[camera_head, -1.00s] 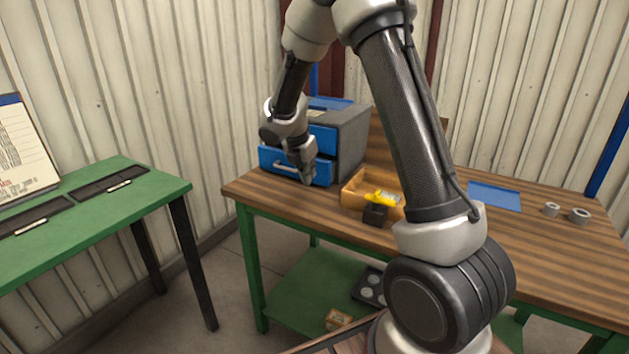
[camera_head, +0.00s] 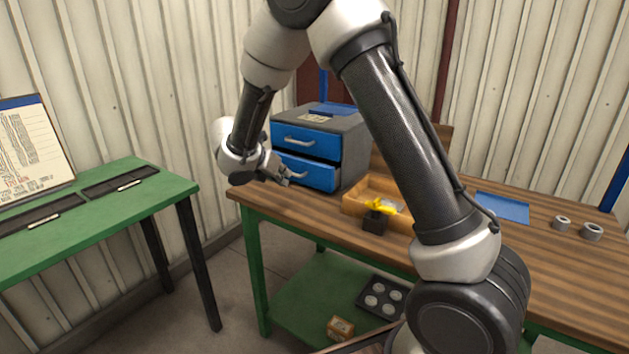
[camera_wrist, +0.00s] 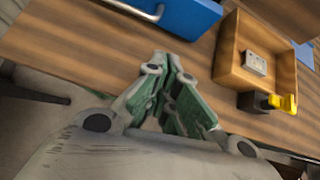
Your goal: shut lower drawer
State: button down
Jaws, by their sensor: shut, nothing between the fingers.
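A grey cabinet (camera_head: 355,150) with two blue drawers stands at the back left of the wooden bench. The lower drawer (camera_head: 318,178) has a light bar handle and stands slightly out, with a dark gap above its front. The upper drawer (camera_head: 310,141) looks closed. My gripper (camera_head: 286,178) is shut and empty, just in front of the lower drawer's left part. Whether it touches the drawer is hard to tell in the head view. In the wrist view my gripper (camera_wrist: 170,66) points over bare bench, apart from the blue drawer front (camera_wrist: 188,16) and its handle (camera_wrist: 140,10).
An open wooden box (camera_head: 356,203) and a dark block with a yellow top (camera_head: 376,216) lie right of the cabinet. A blue sheet (camera_head: 503,207) and two grey rings (camera_head: 576,227) lie further right. A green table (camera_head: 130,200) stands at the left.

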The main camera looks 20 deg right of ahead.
aim_at(317, 172)
jog(key=shift+m, duration=0.7)
jog(key=x, duration=0.9)
jog(key=shift+w+d+r, duration=0.15)
jog(key=shift+w+d, duration=0.1)
jog(key=w+d, duration=0.2)
jog(key=shift+d, duration=0.35)
jog(key=shift+w+d, duration=0.35)
jog(key=shift+d, duration=0.05)
